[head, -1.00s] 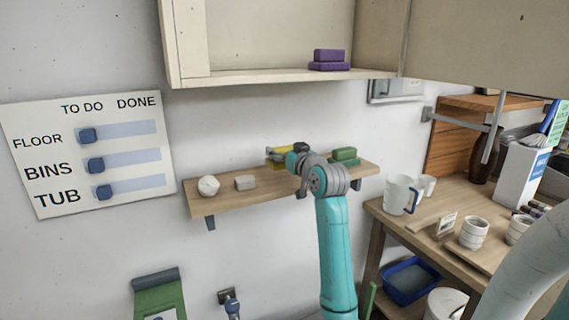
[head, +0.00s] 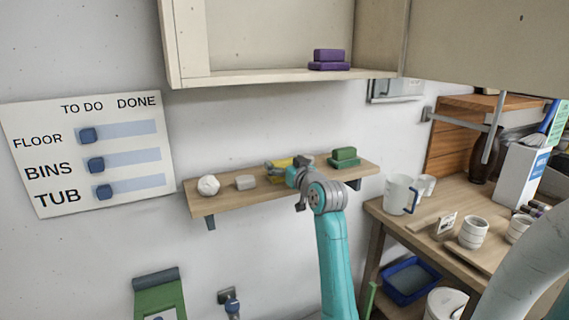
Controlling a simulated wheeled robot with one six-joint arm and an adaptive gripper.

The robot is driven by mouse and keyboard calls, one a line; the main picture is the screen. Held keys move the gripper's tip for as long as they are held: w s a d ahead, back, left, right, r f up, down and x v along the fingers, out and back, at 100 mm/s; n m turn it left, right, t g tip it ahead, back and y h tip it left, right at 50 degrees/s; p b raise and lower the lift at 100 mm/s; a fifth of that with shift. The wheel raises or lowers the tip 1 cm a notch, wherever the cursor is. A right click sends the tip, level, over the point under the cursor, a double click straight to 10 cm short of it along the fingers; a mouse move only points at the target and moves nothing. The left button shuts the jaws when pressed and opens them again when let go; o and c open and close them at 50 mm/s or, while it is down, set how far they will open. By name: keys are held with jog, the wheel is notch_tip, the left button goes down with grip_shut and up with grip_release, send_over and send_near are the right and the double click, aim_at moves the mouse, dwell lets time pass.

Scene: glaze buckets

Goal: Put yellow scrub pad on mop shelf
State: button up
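The yellow scrub pad (head: 281,162) shows as a patch of yellow at the middle of the wooden wall shelf (head: 232,199). My gripper (head: 275,171) is at this yellow patch, low over the shelf. Its grey fingers and wrist cover much of the pad. I cannot tell whether the fingers are closed on the pad, or whether the pad touches the shelf.
On the shelf, a white ball (head: 208,185) and a grey block (head: 245,182) lie to the left, and stacked green pads (head: 344,158) to the right. Purple pads (head: 329,60) sit in the cabinet above. A white jug (head: 398,194) stands on the right table.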

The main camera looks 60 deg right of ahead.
jog(key=shift+r, duration=0.1)
jog(key=shift+s+a, duration=0.1)
jog(key=shift+s, duration=0.1)
jog(key=v, duration=1.1)
jog(key=shift+s, duration=0.3)
jog(key=shift+a, duration=0.1)
